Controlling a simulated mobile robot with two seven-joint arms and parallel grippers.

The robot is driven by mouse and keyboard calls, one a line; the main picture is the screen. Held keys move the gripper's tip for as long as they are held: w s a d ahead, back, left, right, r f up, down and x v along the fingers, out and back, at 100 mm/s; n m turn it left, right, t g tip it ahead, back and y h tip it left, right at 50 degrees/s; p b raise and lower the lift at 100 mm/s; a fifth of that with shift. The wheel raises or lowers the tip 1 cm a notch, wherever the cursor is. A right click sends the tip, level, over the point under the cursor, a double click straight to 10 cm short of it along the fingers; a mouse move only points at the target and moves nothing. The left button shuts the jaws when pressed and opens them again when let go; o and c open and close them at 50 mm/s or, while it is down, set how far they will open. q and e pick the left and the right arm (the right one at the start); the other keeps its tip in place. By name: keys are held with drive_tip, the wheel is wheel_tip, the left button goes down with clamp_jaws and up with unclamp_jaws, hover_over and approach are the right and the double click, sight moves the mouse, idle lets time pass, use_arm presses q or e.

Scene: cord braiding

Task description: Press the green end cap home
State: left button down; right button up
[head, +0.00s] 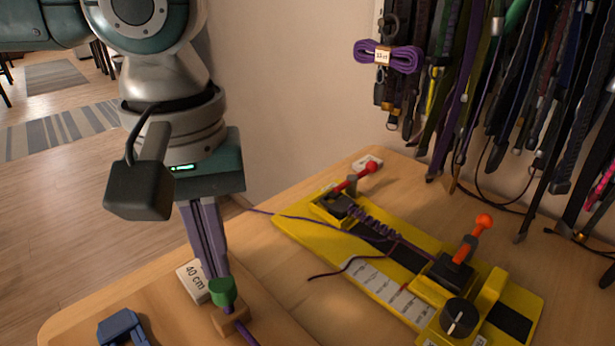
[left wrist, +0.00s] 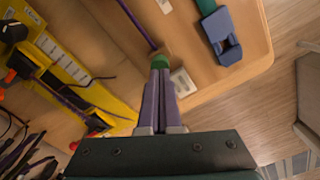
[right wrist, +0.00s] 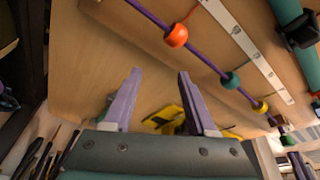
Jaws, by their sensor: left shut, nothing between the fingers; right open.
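The green end cap (head: 222,291) sits at a small wooden block (head: 230,319) near the table's front edge, with a purple cord (head: 246,337) running from the block. My left gripper (head: 214,274) is shut and empty, pointing down with its fingertips at the top of the cap. Whether they touch it I cannot tell. The left wrist view also shows the cap (left wrist: 161,61) just beyond the fingertips. How far the cap is seated is hidden. My right gripper (right wrist: 159,74) is open and empty in the right wrist view.
A yellow jig (head: 290,232) with red and orange levers holds braided purple cord. A white "40 cm" card (head: 192,281) lies left of the cap, and a blue clip (head: 122,328) nearer the front. Cords hang at the right. Orange (right wrist: 176,35) and teal (right wrist: 231,80) beads are near my right gripper.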

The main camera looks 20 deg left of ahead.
sight(222, 282)
use_arm(q)
drive_tip(key=shift+f, duration=0.95)
use_arm(e)
drive_tip(key=shift+f, duration=0.3)
use_arm(q)
wheel_tip(222, 282, up, 8)
drive_tip(key=p, duration=1)
use_arm(e)
wheel_tip(222, 282, up, 11)
drive_tip(key=shift+f, duration=0.1)
